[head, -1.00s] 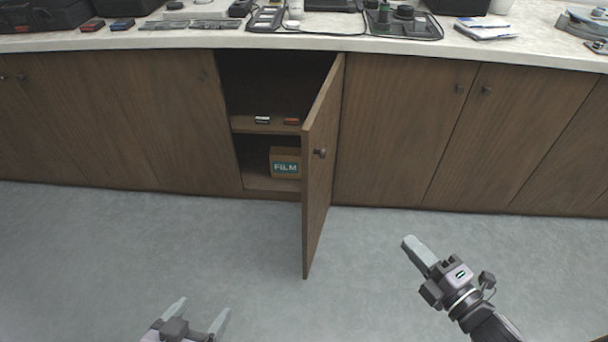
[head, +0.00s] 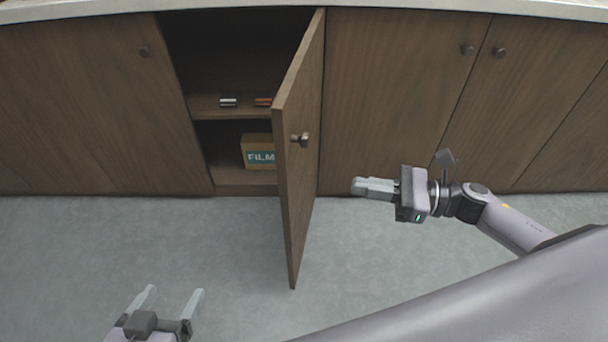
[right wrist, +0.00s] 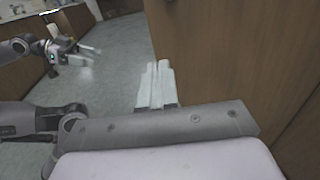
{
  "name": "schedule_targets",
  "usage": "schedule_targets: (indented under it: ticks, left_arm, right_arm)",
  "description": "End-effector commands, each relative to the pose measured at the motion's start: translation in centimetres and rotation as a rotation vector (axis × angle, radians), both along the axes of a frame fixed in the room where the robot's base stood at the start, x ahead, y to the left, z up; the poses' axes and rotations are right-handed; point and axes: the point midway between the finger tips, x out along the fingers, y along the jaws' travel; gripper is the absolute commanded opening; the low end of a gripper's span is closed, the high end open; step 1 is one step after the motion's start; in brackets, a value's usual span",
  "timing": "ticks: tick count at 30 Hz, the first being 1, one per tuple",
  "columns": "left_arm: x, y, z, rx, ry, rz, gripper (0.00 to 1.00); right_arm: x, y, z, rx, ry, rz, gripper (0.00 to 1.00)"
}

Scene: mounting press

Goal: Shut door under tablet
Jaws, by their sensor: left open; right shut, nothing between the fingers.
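The brown wooden cabinet door (head: 303,165) stands wide open, jutting out toward me, hinged on its right side. A dark round knob (head: 302,138) is on its outer, right-hand face. My right gripper (head: 356,186) is shut and empty, to the right of the door and apart from it, its fingertips pointing left toward the door. In the right wrist view its closed fingers (right wrist: 158,68) point along a wooden panel on the right. My left gripper (head: 174,296) is open and empty over the floor at the lower left; it also shows in the right wrist view (right wrist: 95,56). No tablet shows now.
The open cabinet holds a shelf (head: 205,106) with small items and a box marked FILM (head: 258,151) below. Closed doors (head: 395,90) lie to the right and left. A pale countertop edge (head: 420,7) runs above. The grey floor (head: 240,250) is clear.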

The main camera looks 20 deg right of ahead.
Motion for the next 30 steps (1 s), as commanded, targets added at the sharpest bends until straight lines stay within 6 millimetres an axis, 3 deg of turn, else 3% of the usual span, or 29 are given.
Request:
schedule_targets:
  ticks: [9, 15, 21, 30]
  left_arm:
    - [0.0, -0.1, 0.0, 0.000, -0.003, -0.002, 0.81]
    - [0.0, -0.1, 0.0, 0.000, -0.003, -0.003, 0.81]
    - [0.0, -0.1, 0.0, 0.000, -0.004, -0.003, 0.81]
    - [0.1, -0.1, 0.0, 0.000, -0.004, -0.003, 0.81]
  right_arm:
    - [3.2, 5.9, 0.2, 0.005, -0.001, 0.001, 0.00]
    - [4.6, 8.7, 0.1, 0.004, 0.000, 0.000, 0.00]
    - [5.3, 10.0, 0.0, 0.003, 0.003, -0.002, 0.00]
    - [5.4, 10.1, 0.0, 0.002, 0.004, -0.002, 0.00]
